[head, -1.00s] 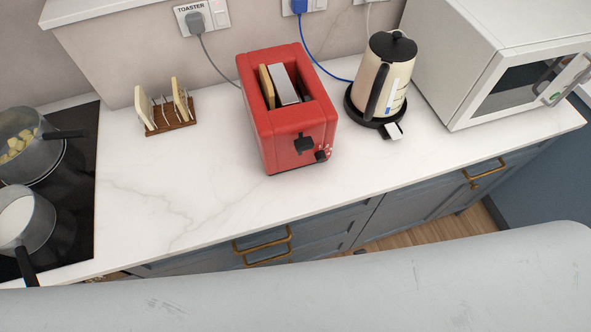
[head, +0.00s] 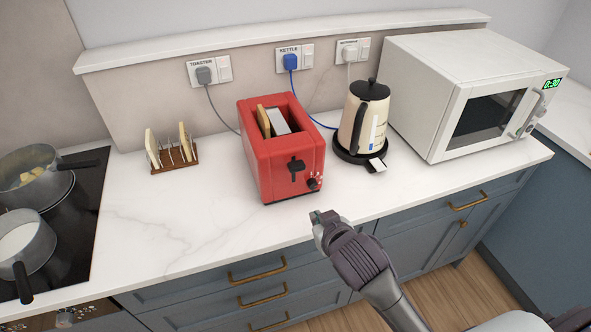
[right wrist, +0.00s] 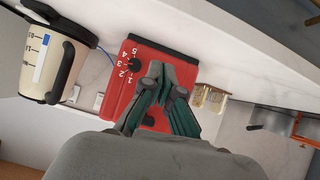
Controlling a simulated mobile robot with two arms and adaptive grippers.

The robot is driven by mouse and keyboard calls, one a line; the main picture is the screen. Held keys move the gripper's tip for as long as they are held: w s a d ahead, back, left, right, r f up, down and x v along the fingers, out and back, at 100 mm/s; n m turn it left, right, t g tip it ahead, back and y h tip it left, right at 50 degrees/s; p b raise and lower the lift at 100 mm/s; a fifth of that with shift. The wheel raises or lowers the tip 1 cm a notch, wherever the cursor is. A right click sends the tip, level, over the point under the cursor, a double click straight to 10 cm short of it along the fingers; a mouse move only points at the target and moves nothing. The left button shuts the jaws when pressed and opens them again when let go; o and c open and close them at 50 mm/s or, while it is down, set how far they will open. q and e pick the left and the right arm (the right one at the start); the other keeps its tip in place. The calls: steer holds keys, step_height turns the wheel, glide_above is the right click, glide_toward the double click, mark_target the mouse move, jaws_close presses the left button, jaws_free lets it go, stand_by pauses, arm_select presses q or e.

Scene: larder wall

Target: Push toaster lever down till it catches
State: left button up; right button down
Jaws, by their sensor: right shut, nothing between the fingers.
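The red toaster (head: 262,172) stands on the counter with a slice of bread (head: 263,122) sticking up from its top opening. Its black lever (head: 296,166) is on the front face, towards the upper part, with a dial (head: 313,184) to its lower right. My right gripper (head: 324,222) is shut and empty in front of the toaster, near the counter's front edge, lower than the lever and apart from it. In the right wrist view the gripper's fingers (right wrist: 170,72) cover part of the toaster front (right wrist: 119,85), beside the numbered dial (right wrist: 134,64). My left gripper is out of view.
A kettle (head: 356,125) on its base stands right of the toaster, then a white microwave (head: 425,90). A toast rack (head: 172,160) with bread is to the left. Pans (head: 30,240) sit on the hob at far left.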

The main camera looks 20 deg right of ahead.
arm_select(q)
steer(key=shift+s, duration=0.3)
arm_select(e)
step_height(320, 180, up, 16)
steer(key=a+t, duration=0.1)
steer(key=t, duration=0.2)
steer(key=shift+s+a+m+t+y, duration=0.2)
steer(key=shift+s+m+t+y, duration=0.1)
steer(key=shift+m+t, duration=0.1)
steer(key=shift+f, duration=0.1)
steer(key=shift+w, duration=0.1)
steer(key=p+x, duration=0.1)
steer(key=x, duration=0.2)
steer(key=f+p+x, duration=0.1)
steer(key=x, duration=0.3)
steer(key=f+x, duration=0.1)
steer(key=x, duration=0.2)
steer(key=shift+f+p, duration=0.1)
steer(key=shift+p, duration=0.3)
steer(key=shift+f, duration=0.9)
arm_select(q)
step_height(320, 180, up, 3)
